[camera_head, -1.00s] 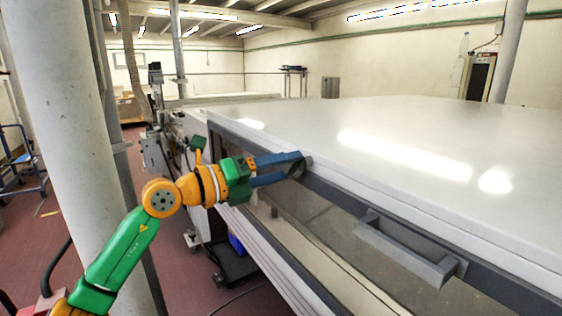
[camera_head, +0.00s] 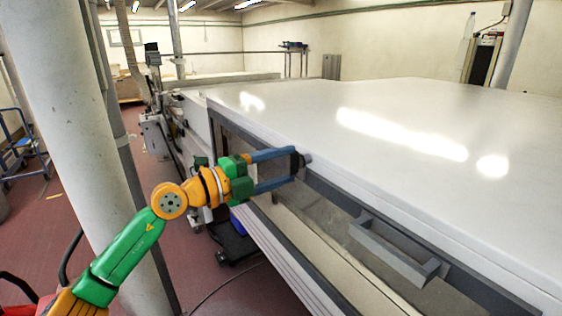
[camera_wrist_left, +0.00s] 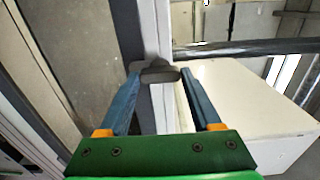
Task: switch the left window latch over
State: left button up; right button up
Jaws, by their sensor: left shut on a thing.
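The left window latch (camera_head: 306,160) is a small dark grey piece on the upper edge of the window frame, just under the white top. My left gripper (camera_head: 294,164) reaches it from the left, with blue fingers above and below it in the head view. In the left wrist view, the dark latch (camera_wrist_left: 158,73) sits between the two fingertips, and my left gripper (camera_wrist_left: 161,75) is shut on it. The fingertips partly hide the latch in the head view, so its exact angle is hard to tell. My right gripper is in neither view.
A grey bar handle (camera_head: 392,250) sticks out from the window frame (camera_head: 340,197) to the right of the latch. The broad white top (camera_head: 400,110) is clear. A thick pale column (camera_head: 75,130) stands close behind my left arm.

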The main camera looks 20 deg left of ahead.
aim_at(287, 169)
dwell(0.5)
pick_arm(q)
jog(key=o, duration=1.4)
jog(key=s+a+b, duration=0.1)
jog(key=s+a+f+b, duration=0.1)
jog(key=shift+s+b, duration=0.15)
jog(key=shift+b, duration=0.25)
jog(key=s+a+b, duration=0.1)
jog(key=s+a+r, duration=0.1)
jog(key=s, duration=0.1)
jog(key=shift+s+a+b, duration=0.1)
jog(key=shift+b, duration=0.25)
